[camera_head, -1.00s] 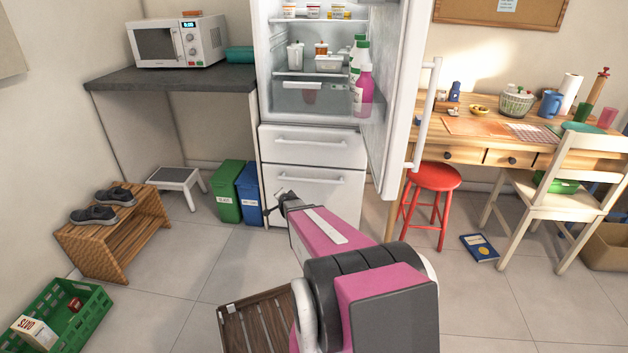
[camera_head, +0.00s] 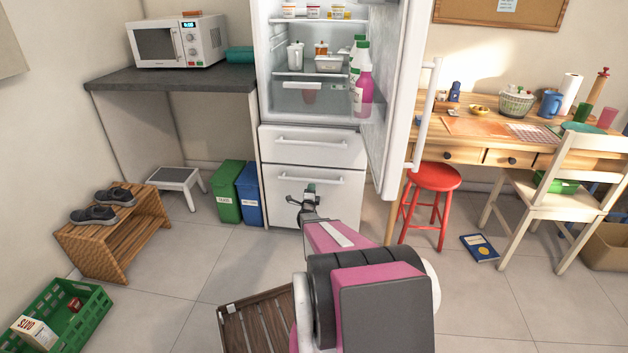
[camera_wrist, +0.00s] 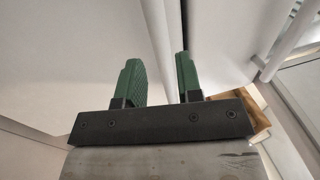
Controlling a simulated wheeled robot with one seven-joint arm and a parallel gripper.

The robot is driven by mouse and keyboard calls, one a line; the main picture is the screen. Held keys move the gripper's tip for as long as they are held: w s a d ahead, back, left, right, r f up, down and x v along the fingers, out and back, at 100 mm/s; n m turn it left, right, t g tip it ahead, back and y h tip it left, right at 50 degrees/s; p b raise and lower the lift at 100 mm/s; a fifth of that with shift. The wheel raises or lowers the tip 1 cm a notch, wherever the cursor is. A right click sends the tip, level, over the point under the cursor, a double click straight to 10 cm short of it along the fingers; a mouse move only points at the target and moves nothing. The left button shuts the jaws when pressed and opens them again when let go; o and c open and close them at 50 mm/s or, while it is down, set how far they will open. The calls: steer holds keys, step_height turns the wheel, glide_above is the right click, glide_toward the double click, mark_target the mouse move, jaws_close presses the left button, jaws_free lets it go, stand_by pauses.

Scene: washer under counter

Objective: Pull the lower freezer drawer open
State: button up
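The lower freezer drawer (camera_head: 276,205) is the white front at the bottom of the fridge and looks closed. Its horizontal white handle (camera_head: 345,180) runs along the upper part. My gripper (camera_head: 309,190) is in front of this drawer, just below and overlapping the handle's middle in the head view. In the wrist view its two green fingers (camera_wrist: 160,80) stand apart, so it is open. A pale bar or edge passes behind or between them; I cannot tell whether the handle lies between the fingers. My arm hides the drawer's lower middle.
The upper freezer drawer (camera_head: 310,152) is closed. The fridge door (camera_head: 402,100) stands open to the right, its handle (camera_head: 428,110) projecting. Green and blue bins (camera_head: 229,195) stand left of the drawer, a red stool (camera_head: 434,178) right. A slatted wooden board (camera_head: 255,320) lies on the floor in front.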

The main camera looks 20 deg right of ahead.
mark_target(317, 182)
steer(key=x, duration=0.8)
steer(key=shift+w, duration=0.25)
jaws_close()
